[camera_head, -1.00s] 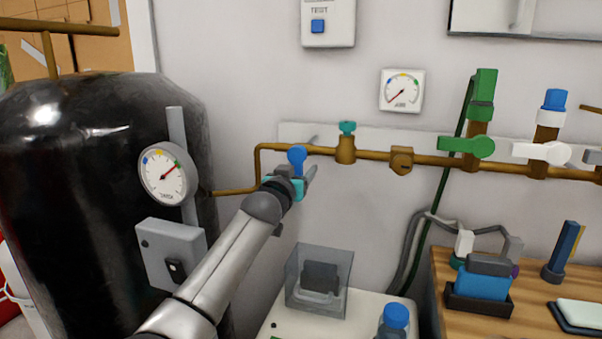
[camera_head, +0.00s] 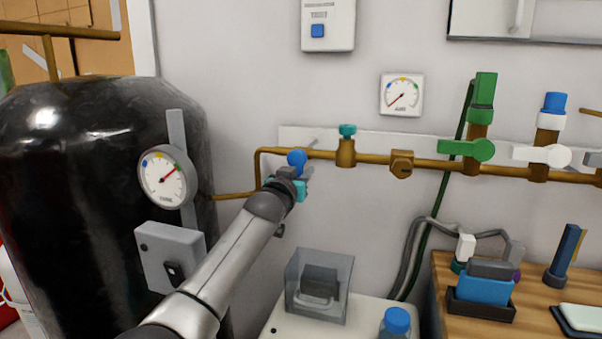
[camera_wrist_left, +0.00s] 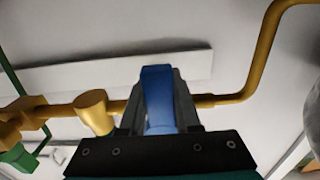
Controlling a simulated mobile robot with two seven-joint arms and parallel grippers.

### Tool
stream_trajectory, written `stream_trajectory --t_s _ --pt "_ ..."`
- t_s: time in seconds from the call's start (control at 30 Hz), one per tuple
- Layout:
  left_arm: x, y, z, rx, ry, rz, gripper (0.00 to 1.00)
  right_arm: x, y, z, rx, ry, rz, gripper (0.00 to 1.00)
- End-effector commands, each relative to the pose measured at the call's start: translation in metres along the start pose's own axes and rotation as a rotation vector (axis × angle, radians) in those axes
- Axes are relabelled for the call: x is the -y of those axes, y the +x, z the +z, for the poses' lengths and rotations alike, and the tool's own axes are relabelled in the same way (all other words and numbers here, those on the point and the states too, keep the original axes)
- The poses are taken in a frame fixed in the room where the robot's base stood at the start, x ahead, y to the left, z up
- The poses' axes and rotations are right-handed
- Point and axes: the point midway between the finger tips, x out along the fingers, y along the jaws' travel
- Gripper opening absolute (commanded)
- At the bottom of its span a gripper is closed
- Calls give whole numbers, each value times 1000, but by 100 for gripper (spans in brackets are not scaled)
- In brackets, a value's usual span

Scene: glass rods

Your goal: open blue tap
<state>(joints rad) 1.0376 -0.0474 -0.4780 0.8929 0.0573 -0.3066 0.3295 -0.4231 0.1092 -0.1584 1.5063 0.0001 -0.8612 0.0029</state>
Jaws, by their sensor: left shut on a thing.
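The blue tap (camera_head: 297,157) sits on the brass pipe left of the teal-knobbed valve. Only its round blue top shows in the head view; its lever is mostly hidden by my gripper. In the left wrist view the blue lever (camera_wrist_left: 158,95) stands between my two dark fingers, which lie against its sides. My left gripper (camera_head: 304,177) is shut on this lever, just in front of the pipe. My right gripper is in neither view.
The brass pipe (camera_head: 372,156) runs right along the wall, with a teal valve (camera_head: 347,131), a green tap (camera_head: 466,149) and a white tap (camera_head: 541,155). A black tank (camera_head: 75,190) with a gauge (camera_head: 166,178) stands left. A clear box (camera_head: 319,285) is below.

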Motion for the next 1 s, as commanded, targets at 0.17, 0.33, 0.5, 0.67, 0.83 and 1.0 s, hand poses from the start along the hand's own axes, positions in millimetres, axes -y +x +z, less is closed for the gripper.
stream_trajectory --t_s 0.17,0.33,0.5,0.67,0.83,1.0 --pt "0 0 0 0 0 0 0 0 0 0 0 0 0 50" --pt "0 0 0 0 0 0 0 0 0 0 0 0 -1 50" --pt "0 0 0 1 0 0 0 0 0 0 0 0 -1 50" --pt "0 0 1 1 0 0 0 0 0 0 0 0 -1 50" --pt "0 0 1 1 0 0 0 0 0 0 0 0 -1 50" --pt "0 0 1 1 0 0 0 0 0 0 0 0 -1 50"
